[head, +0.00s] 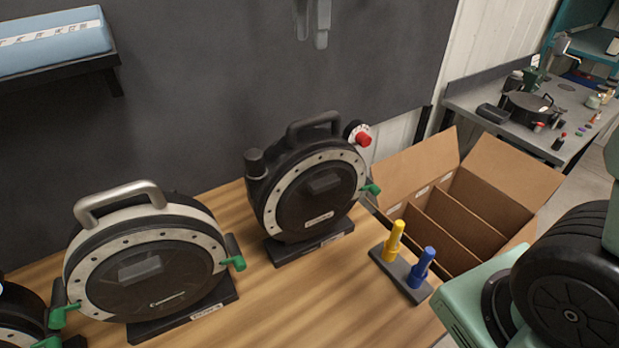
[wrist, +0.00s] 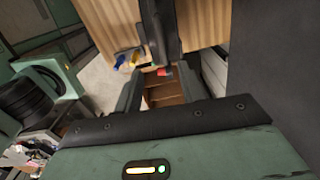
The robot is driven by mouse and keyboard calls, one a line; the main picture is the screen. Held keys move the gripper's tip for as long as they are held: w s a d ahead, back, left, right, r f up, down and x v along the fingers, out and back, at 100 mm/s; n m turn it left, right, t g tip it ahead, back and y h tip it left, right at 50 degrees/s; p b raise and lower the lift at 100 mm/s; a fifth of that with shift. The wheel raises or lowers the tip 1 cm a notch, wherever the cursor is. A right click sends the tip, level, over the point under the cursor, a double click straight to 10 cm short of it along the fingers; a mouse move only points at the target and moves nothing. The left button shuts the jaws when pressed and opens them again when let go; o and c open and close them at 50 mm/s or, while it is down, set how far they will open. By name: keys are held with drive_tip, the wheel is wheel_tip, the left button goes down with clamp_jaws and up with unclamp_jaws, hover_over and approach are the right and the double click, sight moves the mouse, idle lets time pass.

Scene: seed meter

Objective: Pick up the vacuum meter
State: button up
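Several round black meters with pale rims stand on the wooden table. The middle meter (head: 315,190) has a black top handle and a red knob at its right; a green lever sits low on its right side. Another meter (head: 150,262), at the left, has a silver handle. I cannot tell by label which is the vacuum meter. My gripper (head: 311,38) hangs above the black-handled meter, clear of it, empty, its fingers apart. In the wrist view, the gripper (wrist: 162,86) is open, and that meter (wrist: 158,30) shows nearly edge-on beyond the fingers.
A stand with yellow and blue pegs (head: 402,272) is right of the middle meter. An open divided cardboard box (head: 388,170) lies beyond it. A green machine with black tyres (head: 575,285) is at the right. A blue case (head: 55,45) rests on a wall shelf.

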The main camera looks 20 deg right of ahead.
drive_tip(key=p, duration=0.4)
approach(310, 120)
drive_tip(key=f, duration=0.5)
drive_tip(key=shift+w+d+f, duration=0.2)
drive_tip(key=shift+w, duration=0.1)
drive_tip(key=shift+f+p, duration=1.3)
drive_tip(key=shift+f, duration=1.4)
clamp_jaws()
drive_tip(key=shift+w+a+r, duration=0.1)
drive_tip(key=shift+r, duration=0.05)
